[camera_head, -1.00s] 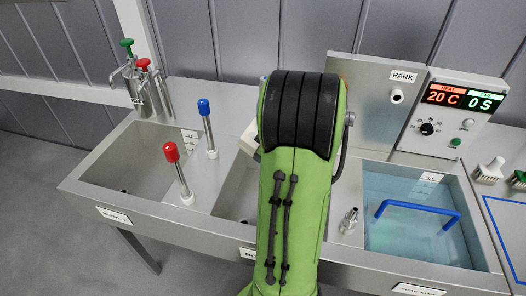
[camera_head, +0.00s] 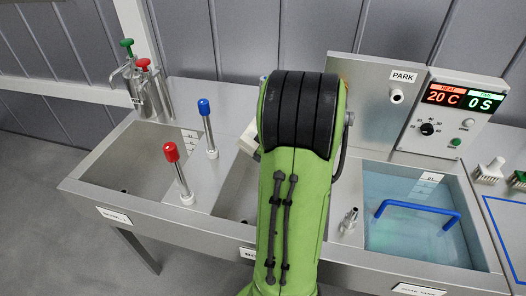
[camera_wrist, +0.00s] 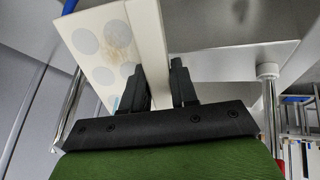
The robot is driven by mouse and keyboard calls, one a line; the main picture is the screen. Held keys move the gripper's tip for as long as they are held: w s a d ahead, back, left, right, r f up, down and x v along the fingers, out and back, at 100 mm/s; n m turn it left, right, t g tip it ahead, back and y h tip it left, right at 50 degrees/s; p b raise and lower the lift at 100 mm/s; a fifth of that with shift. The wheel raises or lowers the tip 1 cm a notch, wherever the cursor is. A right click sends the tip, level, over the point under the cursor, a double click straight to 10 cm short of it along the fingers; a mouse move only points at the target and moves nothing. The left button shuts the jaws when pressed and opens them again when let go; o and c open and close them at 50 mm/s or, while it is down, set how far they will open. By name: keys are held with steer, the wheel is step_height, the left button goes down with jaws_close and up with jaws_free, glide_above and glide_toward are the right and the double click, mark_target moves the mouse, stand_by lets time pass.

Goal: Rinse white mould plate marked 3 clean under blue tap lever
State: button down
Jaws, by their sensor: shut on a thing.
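My gripper (camera_wrist: 160,85) is shut on the edge of a white mould plate (camera_wrist: 152,45) in the wrist view. The plate's face shows several round grey cavities, with brownish residue on and around one of them. No number can be read on it. In the head view my green arm hides the gripper and most of the plate; a pale corner of the plate (camera_head: 249,140) shows left of the arm, above the middle basin. The blue tap lever (camera_head: 207,128) stands upright left of my arm, apart from it. No running water is visible.
A red-topped lever (camera_head: 178,172) stands between the left basin (camera_head: 115,185) and middle basin (camera_head: 232,205). A water bath (camera_head: 410,240) with a blue handle (camera_head: 418,208) lies right, below a control box (camera_head: 455,112) reading 20 C and 0 S. Canisters (camera_head: 148,85) stand back left.

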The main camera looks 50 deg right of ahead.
mark_target(241, 145)
steer(key=shift+w+a, duration=0.3)
steer(key=shift+w, duration=0.8)
steer(key=shift+w+a, duration=0.3)
steer(key=shift+w, duration=0.85)
steer(key=shift+w+a, duration=0.3)
steer(key=shift+w, duration=0.8)
steer(key=shift+d, duration=0.15)
steer(key=shift+w+d, duration=0.15)
steer(key=shift+d, duration=1.2)
stand_by(1.2)
steer(key=shift+s+a+b, duration=0.15)
steer(key=shift+s+b, duration=0.25)
steer(key=shift+s, duration=0.5)
steer(key=shift+s+a+b, duration=0.15)
steer(key=shift+s+b, duration=0.25)
steer(key=shift+s, duration=0.5)
